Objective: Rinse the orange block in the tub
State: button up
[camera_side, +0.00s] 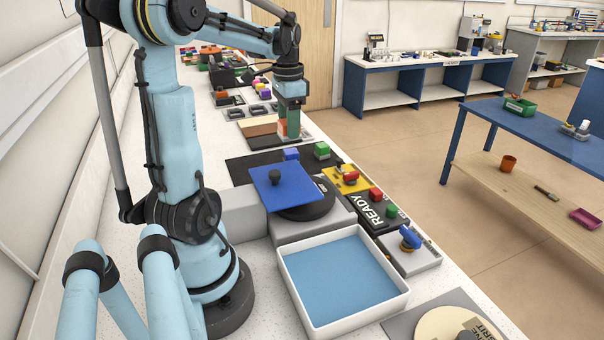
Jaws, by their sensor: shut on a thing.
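My gripper (289,128) points down at the far part of the bench, above a board with brown and tan sections. It is shut on the orange block (282,127), which shows as a small orange patch beside the greenish finger. The finger hides much of the block, and I cannot tell whether the block touches the board. The tub (402,299) is a white, square-rimmed basin with blue water (340,272) in it. It stands at the near part of the bench, well away from my gripper.
Between gripper and tub stand a blue plate with a dark knob (287,188) over a round black disc, a blue block (291,153), a green block (322,150) and a yellow switch plate (364,186). A READY panel (374,212) and blue-handled valve (410,238) lie right of the tub.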

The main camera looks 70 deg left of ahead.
jog(key=shift+w+d+r, duration=0.1)
jog(key=shift+d+r, duration=0.1)
jog(key=shift+r, duration=0.35)
jog(key=shift+w+d+r, duration=0.1)
jog(key=shift+d+r, duration=0.1)
jog(key=shift+r, duration=0.3)
jog(key=w+d, duration=0.3)
jog(key=d, duration=1.5)
jog(key=s+d, duration=0.3)
jog(key=d, duration=0.4)
jog(key=s+d, duration=0.3)
jog(key=d, duration=0.4)
jog(key=shift+d+f, duration=0.15)
jog(key=shift+f, duration=7.65)
